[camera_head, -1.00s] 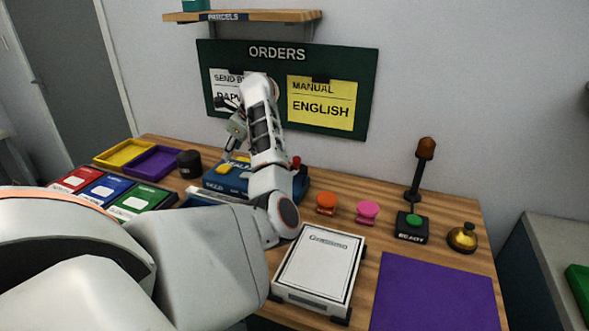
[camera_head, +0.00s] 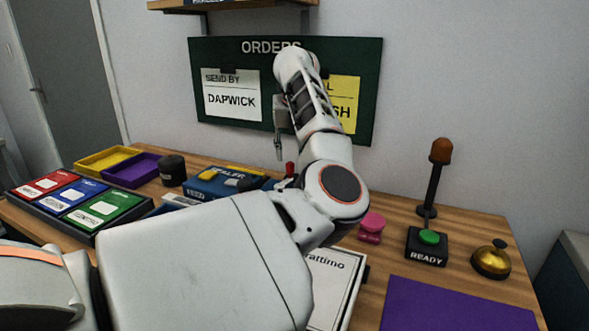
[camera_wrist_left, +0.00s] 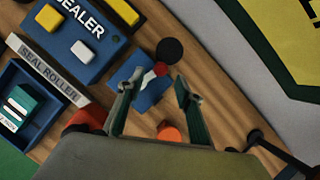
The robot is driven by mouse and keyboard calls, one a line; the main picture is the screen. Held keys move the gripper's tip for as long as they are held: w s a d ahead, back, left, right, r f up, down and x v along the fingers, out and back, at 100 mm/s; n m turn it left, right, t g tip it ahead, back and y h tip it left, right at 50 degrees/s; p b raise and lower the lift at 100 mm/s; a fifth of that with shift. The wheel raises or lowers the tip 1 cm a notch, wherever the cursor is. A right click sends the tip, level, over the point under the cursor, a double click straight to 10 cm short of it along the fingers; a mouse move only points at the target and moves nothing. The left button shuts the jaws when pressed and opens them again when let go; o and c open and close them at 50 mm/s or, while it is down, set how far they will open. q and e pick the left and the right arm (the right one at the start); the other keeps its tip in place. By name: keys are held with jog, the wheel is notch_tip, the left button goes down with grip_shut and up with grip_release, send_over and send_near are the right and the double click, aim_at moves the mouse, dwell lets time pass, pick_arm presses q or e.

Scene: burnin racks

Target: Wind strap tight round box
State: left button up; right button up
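The white box (camera_head: 342,278) lies at the front centre of the table, largely hidden behind my left arm in the head view. I cannot make out a strap around its visible part. A pink spool-like piece (camera_head: 371,227) stands behind the box. An orange piece (camera_wrist_left: 170,133) shows low in the left wrist view, near the gripper. My right gripper is out of view.
The blue sealer (camera_head: 225,183) stands left of the gripper. Red, blue and green panels (camera_head: 85,203), yellow (camera_head: 108,160) and purple trays lie further left. The ready button (camera_head: 428,242), an amber lamp (camera_head: 440,152), a bell (camera_head: 491,260) and a purple mat (camera_head: 450,308) are at right.

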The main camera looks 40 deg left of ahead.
aim_at(290, 164)
pick_arm(q)
jog(key=x, duration=0.1)
jog(key=b+x, duration=0.1)
jog(key=x, duration=0.1)
jog(key=b+x, duration=0.1)
jog(key=x, duration=0.1)
jog(key=shift+d+f, duration=0.15)
jog(key=shift+d, duration=0.1)
jog(key=shift+a+f, duration=0.1)
jog(key=shift+f, duration=0.05)
jog(key=shift+a, duration=0.1)
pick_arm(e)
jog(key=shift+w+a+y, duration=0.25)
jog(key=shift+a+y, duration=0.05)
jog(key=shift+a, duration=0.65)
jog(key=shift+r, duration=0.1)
pick_arm(q)
grip_shut()
